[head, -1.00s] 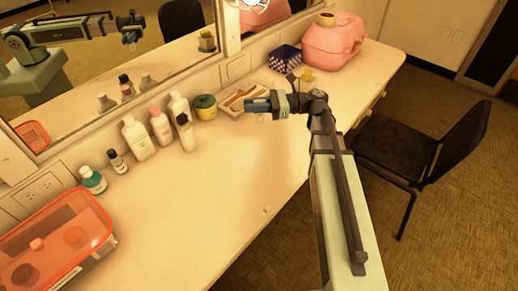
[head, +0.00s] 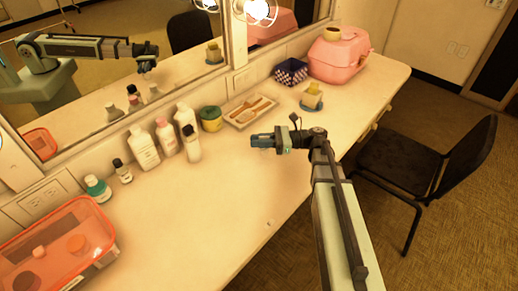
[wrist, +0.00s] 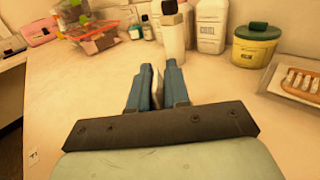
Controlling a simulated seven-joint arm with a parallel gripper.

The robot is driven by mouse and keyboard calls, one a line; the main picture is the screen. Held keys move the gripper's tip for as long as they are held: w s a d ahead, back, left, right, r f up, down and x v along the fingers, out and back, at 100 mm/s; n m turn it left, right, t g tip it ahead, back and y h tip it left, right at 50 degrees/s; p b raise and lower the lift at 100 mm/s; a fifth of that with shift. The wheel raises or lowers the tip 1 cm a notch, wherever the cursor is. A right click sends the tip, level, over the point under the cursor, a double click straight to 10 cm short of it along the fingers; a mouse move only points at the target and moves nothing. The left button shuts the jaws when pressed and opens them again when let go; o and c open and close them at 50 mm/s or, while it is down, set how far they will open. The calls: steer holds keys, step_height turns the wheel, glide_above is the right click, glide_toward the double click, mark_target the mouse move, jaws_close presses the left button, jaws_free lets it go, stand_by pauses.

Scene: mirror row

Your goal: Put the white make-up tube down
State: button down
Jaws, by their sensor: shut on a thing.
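My gripper (head: 262,141) is over the middle of the counter, in front of the brush tray. In the wrist view its blue fingers (wrist: 157,82) are closed around a narrow whitish thing (wrist: 157,88), seemingly the white make-up tube. Most of the tube is hidden by the fingers, and it barely shows in the head view. I cannot tell whether it touches the counter. A white bottle with a black cap (head: 193,148) stands beyond the fingertips; it also shows in the wrist view (wrist: 172,40).
White bottles (head: 143,150), a green-lidded jar (head: 211,119) and a brush tray (head: 235,123) line the mirror side. A sponge on a blue dish (head: 311,98) and a pink case (head: 338,58) stand at right, an orange-lidded box (head: 60,250) at left. The counter's middle (head: 200,215) is clear.

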steer(key=shift+f, duration=1.85)
steer(key=shift+f, duration=0.15)
steer(key=c, duration=1.1)
jaws_free()
steer(key=shift+d, duration=0.2)
steer(key=d, duration=1.1)
steer(key=shift+d, duration=0.3)
